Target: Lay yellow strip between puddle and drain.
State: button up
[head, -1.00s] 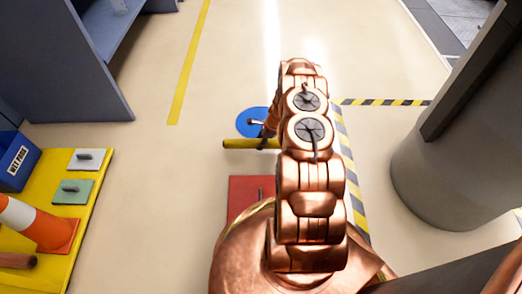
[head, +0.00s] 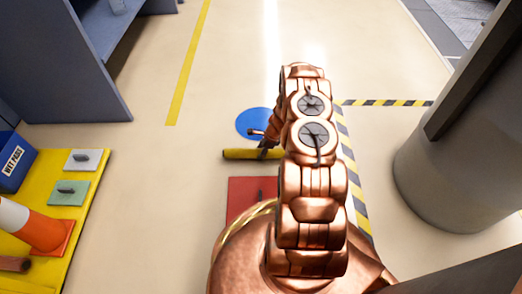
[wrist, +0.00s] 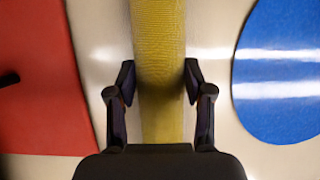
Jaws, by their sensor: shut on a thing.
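The yellow strip (head: 238,154) lies crosswise in the head view between a round blue puddle (head: 251,119) and a red square (head: 245,188). I see no other drain, and I cannot tell if the red square covers one. My gripper (head: 264,150), partly hidden by my arm, is shut on the strip. In the wrist view, my fingers (wrist: 160,85) are on both sides of the strip (wrist: 160,45), with the red square (wrist: 40,110) left and the puddle (wrist: 285,70) right, both apart from it. I cannot tell if the strip touches the floor.
A yellow mat (head: 86,203) at left holds a cone (head: 36,228), pads and a blue bin (head: 14,162). A grey column (head: 430,185) stands at right. Black-yellow floor tape (head: 385,103) runs beside my arm. The floor left of the strip is clear.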

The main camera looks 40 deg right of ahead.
jog(key=o, duration=1.4)
jog(key=shift+f, duration=0.15)
